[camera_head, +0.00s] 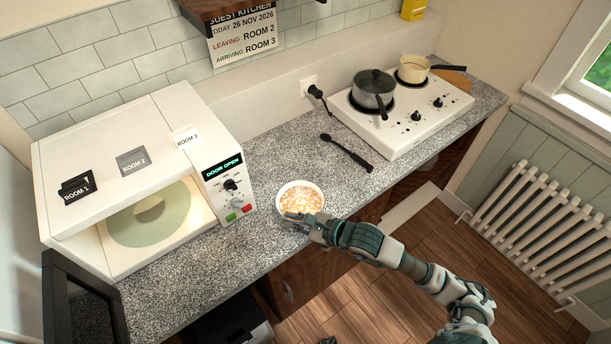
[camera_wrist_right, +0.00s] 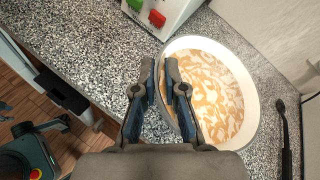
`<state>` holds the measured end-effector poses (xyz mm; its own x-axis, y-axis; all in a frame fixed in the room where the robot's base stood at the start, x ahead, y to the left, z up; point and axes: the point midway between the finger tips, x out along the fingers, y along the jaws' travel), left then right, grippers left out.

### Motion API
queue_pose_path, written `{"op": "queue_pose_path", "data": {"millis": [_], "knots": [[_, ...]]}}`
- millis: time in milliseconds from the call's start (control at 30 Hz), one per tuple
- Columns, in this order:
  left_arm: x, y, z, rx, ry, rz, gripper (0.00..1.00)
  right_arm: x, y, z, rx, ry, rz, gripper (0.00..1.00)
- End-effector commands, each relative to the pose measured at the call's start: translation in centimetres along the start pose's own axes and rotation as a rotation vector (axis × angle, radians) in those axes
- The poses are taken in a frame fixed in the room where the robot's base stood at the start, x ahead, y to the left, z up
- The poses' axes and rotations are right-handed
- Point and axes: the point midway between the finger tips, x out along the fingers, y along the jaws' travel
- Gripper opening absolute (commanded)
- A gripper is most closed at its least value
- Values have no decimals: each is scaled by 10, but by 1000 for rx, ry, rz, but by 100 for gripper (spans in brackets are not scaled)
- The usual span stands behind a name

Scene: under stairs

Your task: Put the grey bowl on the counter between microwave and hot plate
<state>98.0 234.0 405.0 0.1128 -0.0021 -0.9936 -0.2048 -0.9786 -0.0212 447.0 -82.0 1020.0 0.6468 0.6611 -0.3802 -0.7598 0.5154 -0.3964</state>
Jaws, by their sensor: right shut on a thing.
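The bowl (camera_head: 301,184) looks off-white rather than grey and holds pale tan and white food. It is level at the front of the counter (camera_head: 285,150), between the microwave (camera_head: 120,110) and the hot plate (camera_head: 425,125). I cannot tell whether it touches the counter. My right gripper (camera_head: 303,220) is shut on the bowl's near rim. In the right wrist view the fingers (camera_wrist_right: 167,75) pinch the wall of the bowl (camera_wrist_right: 247,95). The microwave door is open, and its display reads "DOOR OPEN". My left gripper is out of view.
A black long-handled utensil (camera_head: 347,152) lies on the counter right of the bowl. A dark lidded pot (camera_head: 372,88) and a cream pan (camera_head: 413,69) stand on the hot plate. Bare counter lies behind the bowl. A plug (camera_head: 315,91) sits in the wall socket.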

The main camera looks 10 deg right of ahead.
Motion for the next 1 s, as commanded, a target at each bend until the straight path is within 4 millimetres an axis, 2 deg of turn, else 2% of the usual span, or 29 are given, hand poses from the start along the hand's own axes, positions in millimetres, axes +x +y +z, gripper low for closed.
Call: {"op": "queue_pose_path", "data": {"millis": [33,133,300,500,733,1000], "knots": [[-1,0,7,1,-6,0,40,4,-12,-2,-3,0,-6,0],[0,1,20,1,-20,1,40,14,-32,-8,-2,-2,-7,0],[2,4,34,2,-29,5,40,35,-69,-22,-2,-1,-7,0],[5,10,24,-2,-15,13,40,56,-105,-35,-1,-3,-6,0],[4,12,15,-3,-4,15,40,64,-120,-41,-1,-5,-4,0],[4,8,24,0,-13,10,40,76,-108,-66,0,-4,-3,0]]}}
